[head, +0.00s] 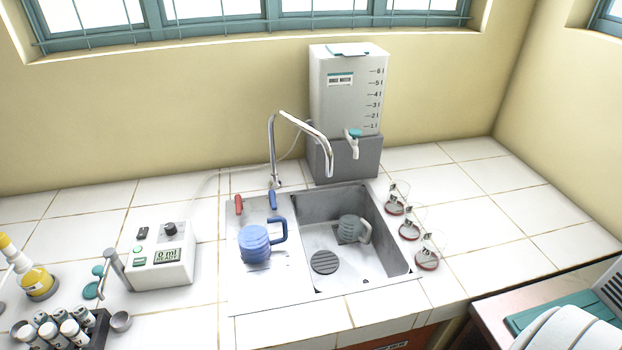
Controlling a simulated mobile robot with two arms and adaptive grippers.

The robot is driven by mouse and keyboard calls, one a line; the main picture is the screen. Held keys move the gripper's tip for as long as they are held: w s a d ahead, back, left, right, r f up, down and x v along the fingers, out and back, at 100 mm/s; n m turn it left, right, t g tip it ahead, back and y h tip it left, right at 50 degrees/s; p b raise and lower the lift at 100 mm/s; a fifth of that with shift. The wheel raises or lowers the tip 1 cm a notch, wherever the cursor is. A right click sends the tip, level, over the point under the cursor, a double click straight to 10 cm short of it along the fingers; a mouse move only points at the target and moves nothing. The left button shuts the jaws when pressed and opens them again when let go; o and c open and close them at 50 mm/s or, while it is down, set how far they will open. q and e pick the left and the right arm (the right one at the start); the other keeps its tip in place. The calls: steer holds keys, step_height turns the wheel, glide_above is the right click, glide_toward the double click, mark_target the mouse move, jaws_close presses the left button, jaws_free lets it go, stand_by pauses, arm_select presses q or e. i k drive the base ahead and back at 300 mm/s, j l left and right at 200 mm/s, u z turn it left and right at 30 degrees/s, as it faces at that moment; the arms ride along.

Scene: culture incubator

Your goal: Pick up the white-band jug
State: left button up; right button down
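Two jugs show in the head view, and I cannot make out a clear white band on either. A blue ribbed jug (254,244) stands upright on the white drainboard left of the sink basin, its blue handle to the right. A grey-green jug (350,228) with a pale handle on its right is inside the metal sink basin (393,262), near the back right. It looks upright. Neither of my grippers is in view, and nothing is touching either jug.
The chrome tap (302,124) arches over the sink. A white water tank (345,95) stands behind on a grey block. A white meter box (162,262) and vial rack (98,330) are left. Tiles at the right are clear.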

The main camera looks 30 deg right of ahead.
mark_target(352, 213)
steer(key=z, duration=1.25)
